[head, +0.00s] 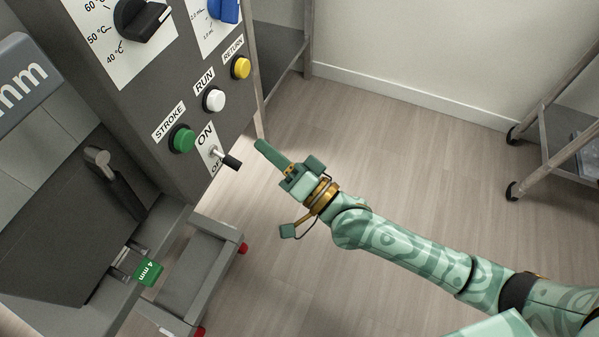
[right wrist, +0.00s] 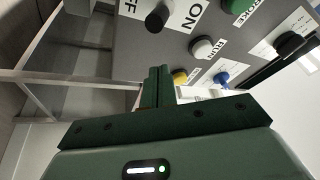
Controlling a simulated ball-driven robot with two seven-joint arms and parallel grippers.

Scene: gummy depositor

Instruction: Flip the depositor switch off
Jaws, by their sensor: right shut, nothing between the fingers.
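The depositor switch (head: 229,161) is a metal toggle with a black tip on a white ON/OFF plate (head: 206,136). It sits low on the grey control panel (head: 181,103). The lever sticks outward over part of the OFF label; I cannot tell surely which position it is in. In the right wrist view the black tip (right wrist: 157,19) shows between the OFF and ON labels. My right gripper (head: 262,146) is shut and empty, just right of the switch, apart from it in the head view. Its green fingers (right wrist: 158,88) point toward the panel. My left gripper is out of view.
Above the switch are a green STROKE button (head: 182,139), a white RUN button (head: 214,100) and a yellow RETURN button (head: 241,68). A black temperature knob (head: 141,19) is higher up. A green 4 mm tag (head: 148,272) is lower left. Open floor lies right of the panel.

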